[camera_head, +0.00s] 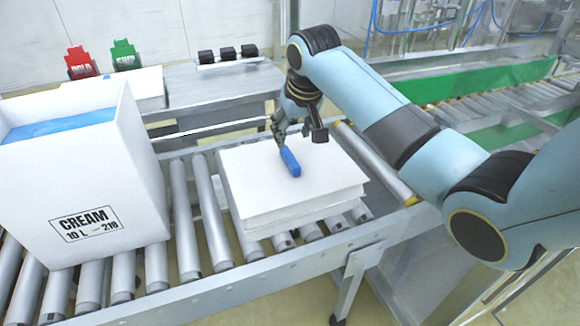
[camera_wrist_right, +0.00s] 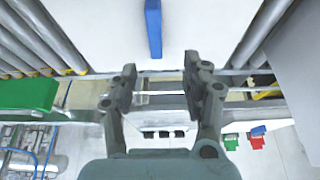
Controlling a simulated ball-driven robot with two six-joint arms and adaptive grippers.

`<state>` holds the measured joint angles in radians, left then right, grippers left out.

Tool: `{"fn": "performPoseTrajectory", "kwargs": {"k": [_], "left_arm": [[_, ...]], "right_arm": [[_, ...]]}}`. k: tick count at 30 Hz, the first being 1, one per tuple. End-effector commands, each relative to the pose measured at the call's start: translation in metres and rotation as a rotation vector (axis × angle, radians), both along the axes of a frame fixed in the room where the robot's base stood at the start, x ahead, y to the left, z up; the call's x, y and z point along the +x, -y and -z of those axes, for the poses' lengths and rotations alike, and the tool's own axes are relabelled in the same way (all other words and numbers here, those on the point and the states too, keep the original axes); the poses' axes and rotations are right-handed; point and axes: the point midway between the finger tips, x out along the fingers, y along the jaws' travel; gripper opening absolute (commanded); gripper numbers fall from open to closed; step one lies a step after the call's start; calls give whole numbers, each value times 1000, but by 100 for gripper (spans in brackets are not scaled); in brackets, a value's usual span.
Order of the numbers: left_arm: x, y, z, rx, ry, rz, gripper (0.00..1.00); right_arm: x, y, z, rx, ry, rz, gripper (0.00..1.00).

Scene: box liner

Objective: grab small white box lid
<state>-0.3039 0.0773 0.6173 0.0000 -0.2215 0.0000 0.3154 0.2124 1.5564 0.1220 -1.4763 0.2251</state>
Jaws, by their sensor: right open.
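A small white box (camera_head: 292,218) with a flat white lid (camera_head: 330,176) sits on the roller conveyor. A blue handle (camera_head: 290,161) stands on the lid's top. In the right wrist view, the white lid (camera_wrist_right: 215,25) fills the upper middle, with the blue handle (camera_wrist_right: 153,28) on it. My right gripper (camera_head: 283,132) is open and empty, near the lid's far edge and just behind the handle. In the wrist view, its fingers (camera_wrist_right: 165,85) are spread, and the handle is ahead of them, between their lines. I cannot tell the exact height above the lid. My left gripper is not in view.
A tall white box (camera_head: 125,165) labelled CREAM, with blue liner inside, stands left on the rollers (camera_head: 215,228). A green-sided conveyor (camera_head: 470,83) lies right.

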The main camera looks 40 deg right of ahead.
Motion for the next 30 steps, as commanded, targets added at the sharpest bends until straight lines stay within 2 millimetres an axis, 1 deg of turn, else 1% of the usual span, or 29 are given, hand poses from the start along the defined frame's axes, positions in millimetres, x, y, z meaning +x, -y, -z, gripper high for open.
{"fn": "performPoseTrajectory", "kwargs": {"k": [1, 4, 6, 11, 17, 20, 23, 30], "left_arm": [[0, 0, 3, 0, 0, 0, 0], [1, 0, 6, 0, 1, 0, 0], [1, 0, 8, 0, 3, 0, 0], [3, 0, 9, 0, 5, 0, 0], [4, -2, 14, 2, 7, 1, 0], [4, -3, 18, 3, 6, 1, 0], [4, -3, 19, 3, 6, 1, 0], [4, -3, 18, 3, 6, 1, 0]], "right_arm": [[3, 1, 10, 2, -4, 2, 48], [9, 2, 27, 2, -5, 0, 48], [13, 3, 36, 2, -4, 0, 48], [17, 5, 47, 1, -2, 0, 48], [23, 14, 76, 0, -4, 0, 48], [28, 15, 88, 1, -3, -1, 48], [30, 15, 93, 0, -1, -2, 48], [30, 15, 93, 0, -1, -2, 48]]}}
